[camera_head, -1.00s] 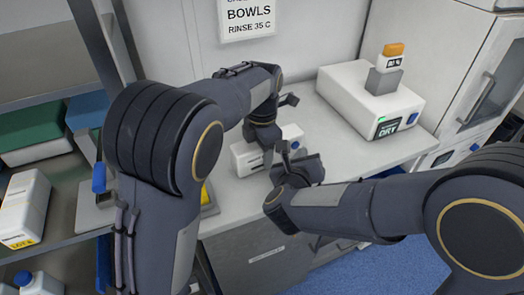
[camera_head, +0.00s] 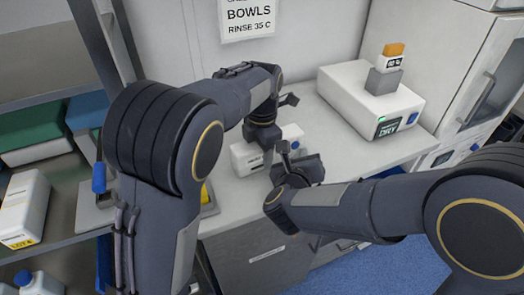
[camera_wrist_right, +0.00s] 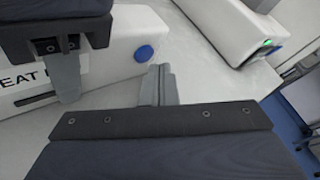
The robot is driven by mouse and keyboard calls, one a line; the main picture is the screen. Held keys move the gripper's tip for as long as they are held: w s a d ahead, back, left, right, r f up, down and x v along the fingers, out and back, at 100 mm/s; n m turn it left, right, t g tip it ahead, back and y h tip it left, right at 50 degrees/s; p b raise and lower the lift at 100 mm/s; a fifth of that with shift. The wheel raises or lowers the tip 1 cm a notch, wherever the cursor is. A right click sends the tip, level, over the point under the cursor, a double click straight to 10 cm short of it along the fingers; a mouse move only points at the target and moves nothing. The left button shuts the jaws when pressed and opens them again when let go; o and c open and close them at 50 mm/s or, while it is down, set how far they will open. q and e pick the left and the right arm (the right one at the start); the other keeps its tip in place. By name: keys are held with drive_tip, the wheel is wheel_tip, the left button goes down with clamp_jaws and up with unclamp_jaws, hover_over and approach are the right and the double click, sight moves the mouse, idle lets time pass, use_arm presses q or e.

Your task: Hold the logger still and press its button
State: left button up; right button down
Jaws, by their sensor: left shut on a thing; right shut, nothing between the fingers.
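My right gripper (camera_wrist_right: 160,80) is shut and empty. In the head view the right gripper (camera_head: 284,150) partly hides the logger.
A white dryer (camera_head: 345,90) marked DRY stands to the right, carrying a grey block and an orange-capped bottle (camera_head: 391,58). Bare bench top (camera_head: 340,150) lies between it and the logger. Shelves with boxes (camera_head: 25,205) are at the left, a cabinet (camera_head: 480,75) at the right.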

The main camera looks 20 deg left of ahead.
idle(0.4)
drive_tip(key=shift+w+a, duration=0.3)
drive_tip(key=shift+w, duration=0.05)
drive_tip(key=shift+a, duration=0.1)
idle(0.4)
drive_tip(key=shift+s+d, duration=0.4)
drive_tip(key=shift+s+d, duration=2.05)
drive_tip(key=shift+s, duration=0.15)
use_arm(q)
drive_tip(key=o, duration=1.3)
